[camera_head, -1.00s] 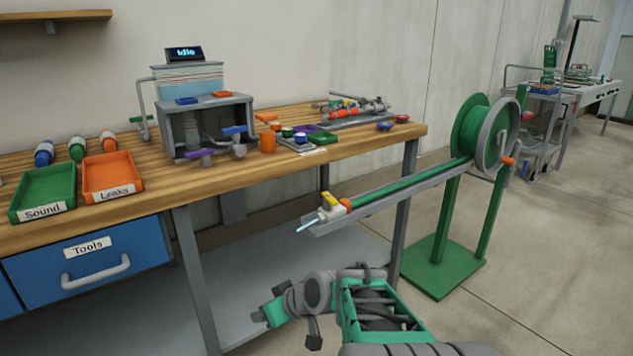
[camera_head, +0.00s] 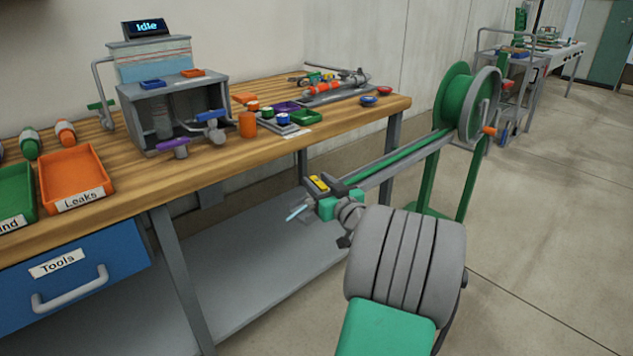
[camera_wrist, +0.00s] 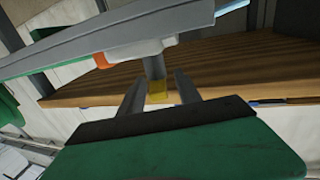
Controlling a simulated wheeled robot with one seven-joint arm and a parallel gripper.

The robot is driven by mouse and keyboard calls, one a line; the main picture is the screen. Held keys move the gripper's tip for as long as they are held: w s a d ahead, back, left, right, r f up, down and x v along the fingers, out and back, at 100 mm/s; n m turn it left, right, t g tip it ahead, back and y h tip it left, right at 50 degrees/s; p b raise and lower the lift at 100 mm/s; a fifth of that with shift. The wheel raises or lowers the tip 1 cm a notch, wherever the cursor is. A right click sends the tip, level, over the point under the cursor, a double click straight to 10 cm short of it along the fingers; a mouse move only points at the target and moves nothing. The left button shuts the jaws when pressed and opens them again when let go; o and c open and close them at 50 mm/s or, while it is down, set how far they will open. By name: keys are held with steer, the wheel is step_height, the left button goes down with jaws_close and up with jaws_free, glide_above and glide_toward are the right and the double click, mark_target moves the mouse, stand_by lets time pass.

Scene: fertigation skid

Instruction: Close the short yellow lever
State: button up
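The short yellow lever (camera_head: 319,183) is at the near end of the grey trough, where a thin pale blue jet (camera_head: 297,212) comes out of the nozzle. In the wrist view the yellow lever (camera_wrist: 157,91) lies between my two fingers, below the white valve body (camera_wrist: 140,49). My gripper (camera_wrist: 159,74) is open, with a gap showing on each side of the lever. In the head view my gripper (camera_head: 323,191) is at the lever and hides most of the valve body.
The grey trough (camera_head: 385,168) runs back to a green hose reel (camera_head: 455,100). The wooden bench (camera_head: 215,175) with trays, a grey test stand and small parts is behind and left. An orange knob (camera_head: 489,130) sits on the reel. The floor at right is clear.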

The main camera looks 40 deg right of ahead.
steer(key=shift+w+d, duration=0.15)
steer(key=shift+w, duration=0.4)
jaws_close()
